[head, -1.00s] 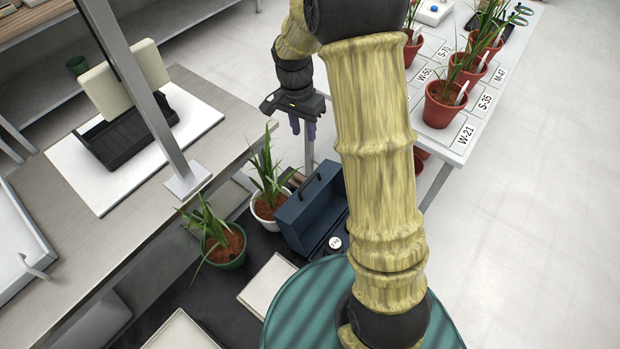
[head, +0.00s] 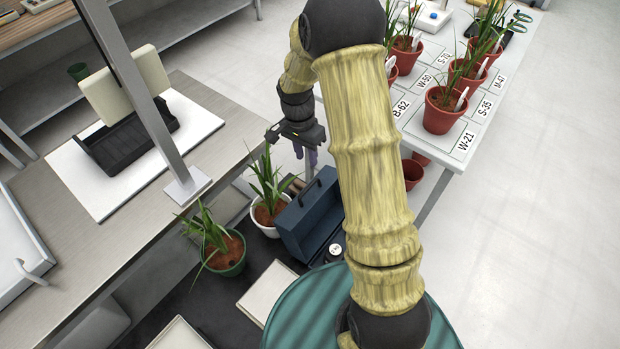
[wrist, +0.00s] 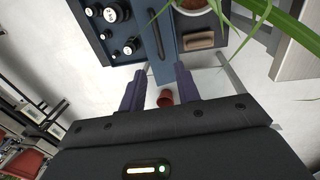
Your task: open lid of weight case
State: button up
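The blue weight case (head: 318,222) stands on the low dark shelf, below my gripper in the head view. In the wrist view the blue case (wrist: 168,45) shows at the top middle, with a dark bar handle (wrist: 154,34) along it. Several black weights with white labels (wrist: 115,12) show left of the handle. My gripper (head: 306,158) is above the far end of the case. In the wrist view my gripper (wrist: 158,88) is open, with nothing between its fingers, just beyond the case edge.
A plant in a white pot (head: 266,214) stands close left of the case, with leaves near my gripper. A brown block (wrist: 199,40) lies beside the case. A green pot (head: 226,258) is farther left. A table with red pots (head: 440,112) is at right.

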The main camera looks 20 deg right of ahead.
aim_at(311, 184)
jog(key=f, duration=0.7)
jog(key=s+f, duration=0.1)
jog(key=f, duration=0.2)
jog(key=shift+d+f, duration=0.15)
jog(key=shift+d, duration=0.25)
grip_shut()
